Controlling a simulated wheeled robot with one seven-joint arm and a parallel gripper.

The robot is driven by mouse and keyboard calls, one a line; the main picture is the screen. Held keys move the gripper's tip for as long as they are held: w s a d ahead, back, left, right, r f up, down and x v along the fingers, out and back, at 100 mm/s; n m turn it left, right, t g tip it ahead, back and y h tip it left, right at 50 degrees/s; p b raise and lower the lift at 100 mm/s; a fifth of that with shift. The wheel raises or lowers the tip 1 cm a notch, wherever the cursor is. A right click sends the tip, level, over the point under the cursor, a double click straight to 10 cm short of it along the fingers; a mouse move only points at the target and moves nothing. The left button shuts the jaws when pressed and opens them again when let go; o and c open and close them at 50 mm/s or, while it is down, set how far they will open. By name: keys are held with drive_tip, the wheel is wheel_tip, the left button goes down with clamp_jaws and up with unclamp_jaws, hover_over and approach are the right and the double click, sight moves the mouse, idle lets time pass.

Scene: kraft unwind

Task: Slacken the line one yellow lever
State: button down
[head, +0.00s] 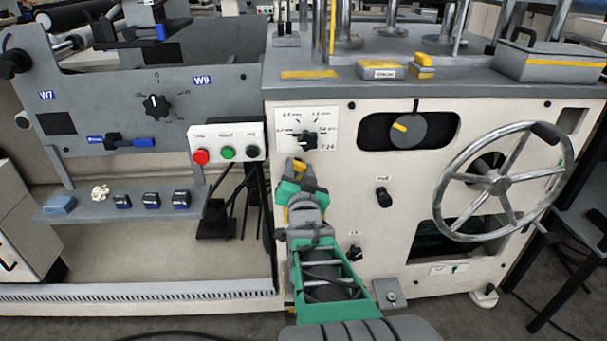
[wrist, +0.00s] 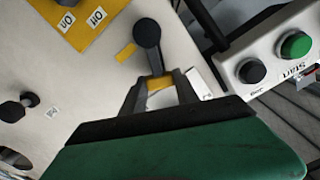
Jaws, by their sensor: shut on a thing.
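My gripper (head: 299,178) is at the pale front panel of the machine, just below the black rotary knob. It is shut on the yellow lever (head: 294,165), of which only a small yellow part shows in the head view. In the wrist view the fingers (wrist: 161,92) close around a yellow piece of the lever (wrist: 160,83). A grey shaft with a round black end (wrist: 147,34) extends beyond the fingers. My gripper and arm hide much of the panel below in the head view.
A button box (head: 227,144) with red, green and black buttons is just left. The rotary knob (head: 306,140) is above. A small black knob (head: 384,198) and a large handwheel (head: 496,183) stand out on the right. A yellow On/Off plate (wrist: 82,17) shows in the wrist view.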

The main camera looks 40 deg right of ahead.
drive_tip(key=shift+w+a+f+n, duration=0.2)
drive_tip(key=shift+a+n, duration=0.15)
drive_tip(key=shift+n, duration=0.25)
drive_tip(key=c, duration=1.2)
unclamp_jaws()
drive_tip(key=shift+o, duration=1.4)
drive_tip(key=shift+d+r, duration=0.1)
drive_tip(key=shift+r, duration=0.1)
